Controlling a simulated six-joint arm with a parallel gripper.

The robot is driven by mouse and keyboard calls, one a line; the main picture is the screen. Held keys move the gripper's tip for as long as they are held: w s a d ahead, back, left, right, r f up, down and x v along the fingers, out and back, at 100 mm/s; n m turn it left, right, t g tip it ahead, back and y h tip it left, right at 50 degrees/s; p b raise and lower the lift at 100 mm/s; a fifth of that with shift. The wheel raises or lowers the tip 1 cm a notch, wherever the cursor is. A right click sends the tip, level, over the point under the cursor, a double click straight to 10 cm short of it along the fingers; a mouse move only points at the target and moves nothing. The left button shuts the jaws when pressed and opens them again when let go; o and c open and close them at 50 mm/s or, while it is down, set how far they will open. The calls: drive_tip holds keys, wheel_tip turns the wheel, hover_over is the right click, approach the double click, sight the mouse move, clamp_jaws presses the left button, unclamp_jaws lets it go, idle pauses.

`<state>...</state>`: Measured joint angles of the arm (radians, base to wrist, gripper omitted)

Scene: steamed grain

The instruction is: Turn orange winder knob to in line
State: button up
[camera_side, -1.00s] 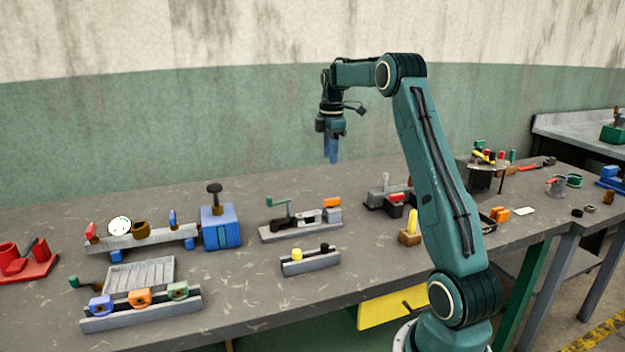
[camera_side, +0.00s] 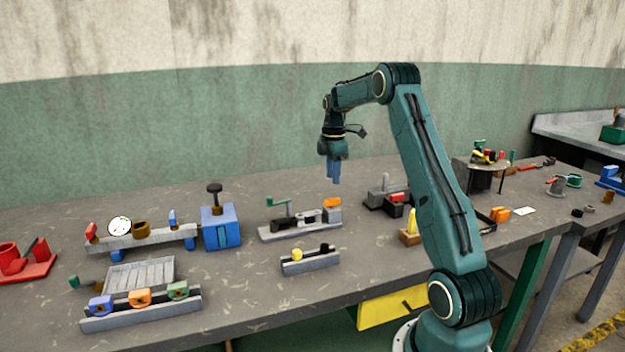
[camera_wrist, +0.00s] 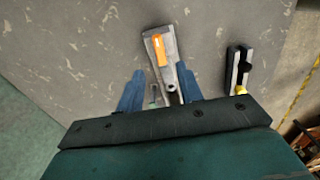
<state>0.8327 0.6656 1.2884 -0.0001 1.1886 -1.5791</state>
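The orange knob (camera_side: 332,203) is a small bar on top of a grey block at the right end of a grey fixture (camera_side: 268,236). In the wrist view the orange knob (camera_wrist: 159,49) looks roughly lengthwise along the fixture; its exact angle is hard to tell.
A grey block with yellow and black knobs (camera_side: 310,263) lies in front of the fixture. A blue box with a black knob (camera_side: 221,228) stands left, and a grey device with a red part (camera_side: 385,195) right. Bare tabletop (camera_side: 240,290) shows in front.

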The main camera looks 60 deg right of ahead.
sight(332, 199)
drive_tip(key=shift+f, duration=3.95)
clamp_jaws()
